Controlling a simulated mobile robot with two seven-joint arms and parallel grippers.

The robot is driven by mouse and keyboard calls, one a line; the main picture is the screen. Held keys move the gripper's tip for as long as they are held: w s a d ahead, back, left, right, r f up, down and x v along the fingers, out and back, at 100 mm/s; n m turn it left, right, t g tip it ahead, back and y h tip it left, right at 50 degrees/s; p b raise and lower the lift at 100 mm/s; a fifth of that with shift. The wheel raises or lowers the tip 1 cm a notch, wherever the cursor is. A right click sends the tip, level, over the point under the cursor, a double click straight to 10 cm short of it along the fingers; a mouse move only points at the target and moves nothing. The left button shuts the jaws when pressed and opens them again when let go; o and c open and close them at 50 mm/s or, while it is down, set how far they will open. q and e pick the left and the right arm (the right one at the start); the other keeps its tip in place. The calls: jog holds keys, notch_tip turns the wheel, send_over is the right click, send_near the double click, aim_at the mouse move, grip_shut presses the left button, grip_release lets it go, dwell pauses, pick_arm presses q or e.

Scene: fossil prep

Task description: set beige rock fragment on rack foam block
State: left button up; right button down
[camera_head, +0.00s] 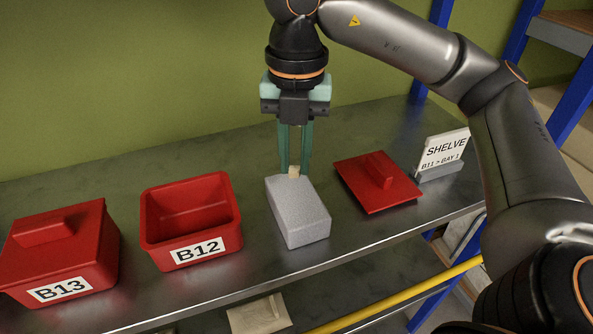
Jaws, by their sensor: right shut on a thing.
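The beige rock fragment (293,172) is small and pale. It sits between the fingertips of my right gripper (294,168), which is shut on it and points straight down. The fragment is at the far end of the grey foam block (298,212) on the metal rack shelf. It appears at or just above the block's top; I cannot tell whether it touches. My left gripper does not show.
An open red bin B12 (190,255) and a lidded red bin B13 (62,285) stand left of the block. A red lid (365,190) lies to its right, near a SHELVE sign (443,150). A beige item (258,314) lies below the shelf's front edge.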

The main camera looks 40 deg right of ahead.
aim_at(296, 172)
jog(key=shift+w+d+f, duration=0.15)
jog(key=shift+d+f, duration=0.1)
jog(key=shift+f, duration=0.1)
notch_tip(296, 172, down, 3)
jog(key=shift+d+f, duration=0.1)
jog(key=shift+f, duration=0.2)
jog(key=c, duration=0.8)
grip_release()
jog(key=shift+r, duration=0.15)
jog(key=shift+w+r, duration=0.1)
jog(key=shift+r, duration=0.15)
notch_tip(296, 172, up, 12)
jog(key=shift+f+p, duration=0.15)
jog(key=shift+p, duration=0.95)
